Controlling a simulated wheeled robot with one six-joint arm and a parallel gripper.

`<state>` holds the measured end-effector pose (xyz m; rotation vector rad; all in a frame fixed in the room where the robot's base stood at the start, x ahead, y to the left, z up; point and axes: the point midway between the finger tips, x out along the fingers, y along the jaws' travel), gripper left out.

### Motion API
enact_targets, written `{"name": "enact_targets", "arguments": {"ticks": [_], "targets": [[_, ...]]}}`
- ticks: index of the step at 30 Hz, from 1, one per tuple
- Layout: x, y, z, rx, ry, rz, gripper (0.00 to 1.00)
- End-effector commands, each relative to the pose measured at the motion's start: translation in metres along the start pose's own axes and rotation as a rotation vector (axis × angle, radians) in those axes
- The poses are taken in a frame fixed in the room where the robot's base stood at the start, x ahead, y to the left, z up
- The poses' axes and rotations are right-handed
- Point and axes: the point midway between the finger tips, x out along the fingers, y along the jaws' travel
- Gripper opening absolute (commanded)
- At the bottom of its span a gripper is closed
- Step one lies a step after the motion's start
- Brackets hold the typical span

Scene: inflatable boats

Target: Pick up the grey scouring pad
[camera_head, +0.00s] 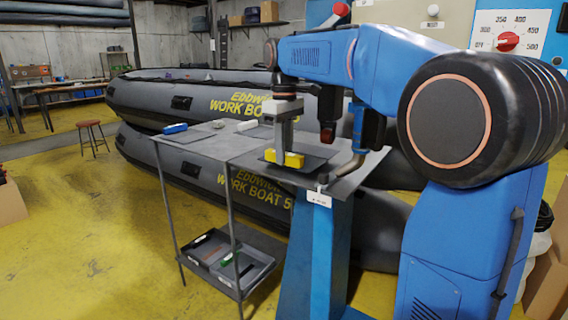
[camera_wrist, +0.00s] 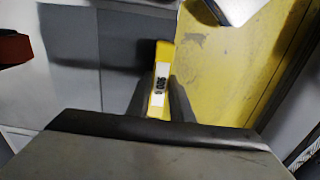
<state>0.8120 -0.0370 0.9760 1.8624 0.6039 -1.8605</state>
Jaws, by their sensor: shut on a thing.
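My gripper (camera_head: 284,146) points down over the right part of the grey bench. It is shut on a yellow block with a white label (camera_wrist: 160,85), which sits between the dark fingers in the wrist view. The yellow block also shows under my gripper in the head view (camera_head: 292,160). It is above a dark flat sheet (camera_head: 318,150); I cannot tell whether it touches the sheet. A small flat grey piece (camera_head: 218,124) lies apart on the left part of the bench. It may be the grey scouring pad, but it is too small to tell.
A blue block (camera_head: 175,128) and a white block (camera_head: 247,126) lie near the bench's far edge. Grey trays (camera_head: 245,262) sit on the lower shelf. Grey inflatable boats (camera_head: 225,100) stand behind. A stool (camera_head: 91,126) stands at the left. Bare bench (camera_head: 205,143) shows left of my gripper.

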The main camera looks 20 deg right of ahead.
Motion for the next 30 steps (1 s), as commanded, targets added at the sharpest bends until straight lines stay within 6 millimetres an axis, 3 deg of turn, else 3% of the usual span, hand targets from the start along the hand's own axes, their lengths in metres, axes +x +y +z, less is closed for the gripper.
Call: {"name": "enact_targets", "arguments": {"ticks": [9, 20, 21, 22, 30], "targets": [[0.032, -0.001, 0.0, 0.0, -0.001, 0.0, 0.0], [0.036, -0.001, 0.0, 0.0, 0.0, 0.0, 0.0], [0.035, -0.001, 0.0, 0.0, 0.0, 0.0, 0.29], [0.035, -0.001, 0.0, 0.0, 0.0, 0.0, 0.37], [0.035, -0.001, 0.0, 0.0, 0.0, 0.0, 0.39]]}}
